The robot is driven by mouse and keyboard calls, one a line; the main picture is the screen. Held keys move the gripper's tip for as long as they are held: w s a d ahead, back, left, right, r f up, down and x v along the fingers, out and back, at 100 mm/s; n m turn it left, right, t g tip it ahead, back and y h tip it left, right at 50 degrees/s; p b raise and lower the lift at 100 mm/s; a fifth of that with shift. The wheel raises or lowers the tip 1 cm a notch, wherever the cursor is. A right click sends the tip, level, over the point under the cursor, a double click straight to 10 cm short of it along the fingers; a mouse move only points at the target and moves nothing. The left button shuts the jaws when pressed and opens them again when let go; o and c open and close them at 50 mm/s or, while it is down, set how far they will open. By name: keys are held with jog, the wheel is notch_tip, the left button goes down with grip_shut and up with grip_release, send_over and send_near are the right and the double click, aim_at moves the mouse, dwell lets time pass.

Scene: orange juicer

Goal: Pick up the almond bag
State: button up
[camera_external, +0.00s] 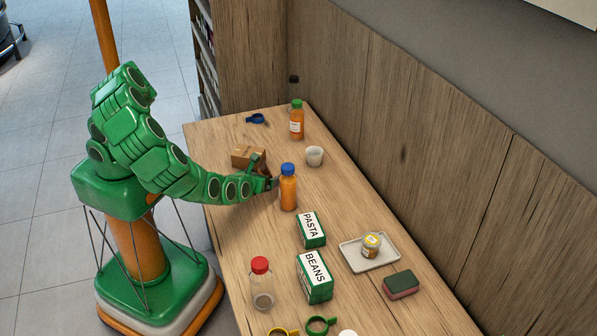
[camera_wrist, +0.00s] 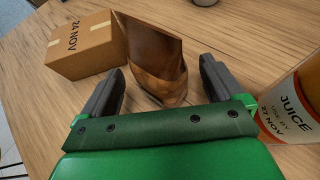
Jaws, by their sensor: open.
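A brown paper-like bag (camera_wrist: 152,58), which looks like the almond bag, stands in the wrist view just ahead of my gripper (camera_wrist: 162,68). My gripper is open, with one dark finger on each side of the bag's near end. I cannot tell whether either finger touches it. No label shows on the bag. In the external view my gripper (camera_external: 270,184) is low over the table, and the bag is mostly hidden there by the gripper and the box.
A cardboard box (camera_wrist: 85,45) stands close on the left. A blue-capped juice bottle (camera_external: 288,194) stands close on the right; its label shows in the wrist view (camera_wrist: 291,108). A white cup (camera_external: 315,156) is behind. Pasta (camera_external: 311,229) and beans (camera_external: 315,278) boxes stand nearer the camera.

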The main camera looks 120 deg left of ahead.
aim_at(262, 169)
jog(key=c, duration=1.1)
jog(key=shift+c, duration=0.2)
jog(key=shift+r, duration=5.05)
